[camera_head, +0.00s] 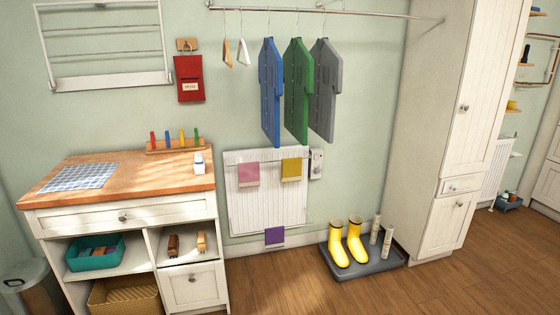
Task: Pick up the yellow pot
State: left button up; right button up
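A small yellow object (512,104) sits on a wooden shelf at the far right, in the area beyond the tall white cabinet. It may be the yellow pot, but it is too small to tell. No other pot-like yellow thing shows. Neither of my grippers is in view.
The tall white cabinet (430,125) stands between the hanging shirts and the shelf area. Yellow boots (338,248) stand on a dark tray (372,265). A wooden-topped counter (135,184) is at left, with a bin (30,285) beside it. The wooden floor (445,285) is clear at front right.

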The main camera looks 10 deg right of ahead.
aim_at(511, 104)
jog(key=i+l+z, duration=0.2)
jog(key=i+z, duration=0.75)
jog(key=i+j+z, duration=0.15)
jog(key=i+z, duration=0.3)
jog(key=i+j+z, duration=0.45)
jog(key=i+l+z, duration=0.2)
jog(key=i+z, duration=0.15)
jog(key=i, duration=0.25)
jog(key=i+z, duration=0.3)
jog(key=i, duration=0.25)
jog(key=i+l+u, duration=0.25)
jog(key=i+u, duration=0.15)
jog(key=i+l+u, duration=0.85)
jog(key=l, duration=0.2)
jog(key=i+l+u, duration=0.1)
jog(key=l, duration=0.4)
jog(key=i+l+u, duration=0.15)
jog(key=l, duration=0.3)
jog(key=l+u, duration=0.1)
jog(key=l, duration=0.4)
